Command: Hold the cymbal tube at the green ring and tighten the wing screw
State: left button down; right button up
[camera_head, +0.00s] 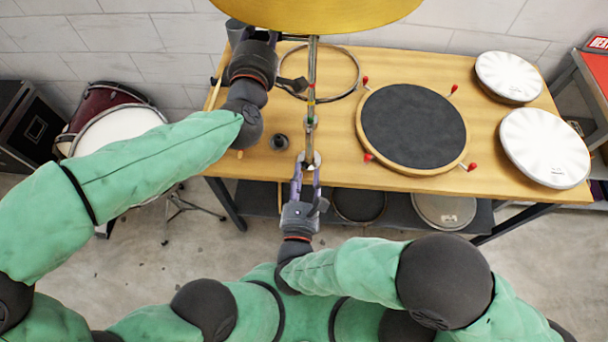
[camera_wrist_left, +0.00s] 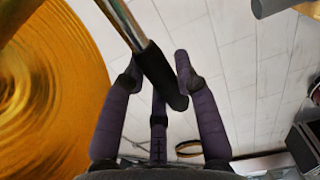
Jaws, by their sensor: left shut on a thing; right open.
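The cymbal tube (camera_head: 311,66) stands upright near the bench's front edge, under the gold cymbal (camera_head: 318,10). A small green ring (camera_head: 310,120) shows low on it, below red and yellow marks. My left gripper (camera_head: 247,40) is well above the green ring, left of the tube. In the left wrist view its purple fingers are shut on a black sleeve (camera_wrist_left: 160,75) at the end of a chrome rod (camera_wrist_left: 122,20). My right gripper (camera_head: 306,168) is open, its fingers pointing up at the tube's lower end. The wing screw cannot be made out clearly there.
A dark drum pad (camera_head: 413,128) with red-tipped screws lies right of the tube on the wooden bench (camera_head: 342,177). A hoop (camera_head: 345,62) lies behind the tube. A small dark cylinder (camera_head: 279,142) stands left. Two white drumheads (camera_head: 545,147) (camera_head: 508,75) lie far right.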

pick_arm(q)
jog(key=c, duration=0.9)
grip_release()
jog(key=shift+a+r, duration=0.2)
jog(key=shift+r, duration=0.2)
jog(key=shift+f, duration=0.15)
jog(key=shift+d+f, duration=0.1)
jog(key=shift+f, duration=0.05)
jog(key=s, duration=1.2)
